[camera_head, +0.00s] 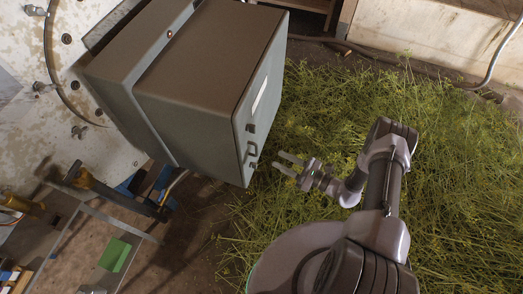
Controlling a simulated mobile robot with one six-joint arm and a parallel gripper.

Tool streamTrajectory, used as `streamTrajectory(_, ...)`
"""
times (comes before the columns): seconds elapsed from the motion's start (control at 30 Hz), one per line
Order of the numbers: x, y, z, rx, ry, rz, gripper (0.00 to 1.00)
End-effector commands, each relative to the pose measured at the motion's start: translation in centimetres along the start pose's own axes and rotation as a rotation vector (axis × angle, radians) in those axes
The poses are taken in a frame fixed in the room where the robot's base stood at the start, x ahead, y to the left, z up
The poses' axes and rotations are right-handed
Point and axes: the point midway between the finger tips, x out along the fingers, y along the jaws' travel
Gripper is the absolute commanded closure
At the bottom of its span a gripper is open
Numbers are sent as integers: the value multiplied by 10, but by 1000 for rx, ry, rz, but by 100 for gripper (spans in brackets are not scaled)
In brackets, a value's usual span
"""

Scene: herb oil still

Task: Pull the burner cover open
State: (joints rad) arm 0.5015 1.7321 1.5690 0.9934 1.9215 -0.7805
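A large grey metal box (200,75) fills the upper left of the view, which looks tilted. Its narrow right-hand face, which I take to be the burner cover (266,95), has a pale strip, a small dark fitting and a small handle (251,149) near its lower end. This face looks closed. My gripper (277,159) is just right of the handle, its two fingers pointing left towards it. The fingers are apart with a gap between them, and nothing shows in the gap. They appear clear of the handle.
Cut green herbs (445,160) cover the floor on the right, under my arm. A stained pale metal body (105,150) with bolts stands left of the box. A low metal frame with a green block (115,254) is at the lower left. A hose (505,45) runs along the back wall.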

Motion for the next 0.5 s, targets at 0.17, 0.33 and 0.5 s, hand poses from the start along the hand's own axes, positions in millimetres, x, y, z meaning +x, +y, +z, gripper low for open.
streamTrajectory(0.17, 51, 1, -1, -1, 0, 6, 67)
streamTrajectory(0.33, 78, 1, -1, -1, 0, 4, 67)
streamTrajectory(0.5, 86, 1, 0, 0, 0, 2, 67)
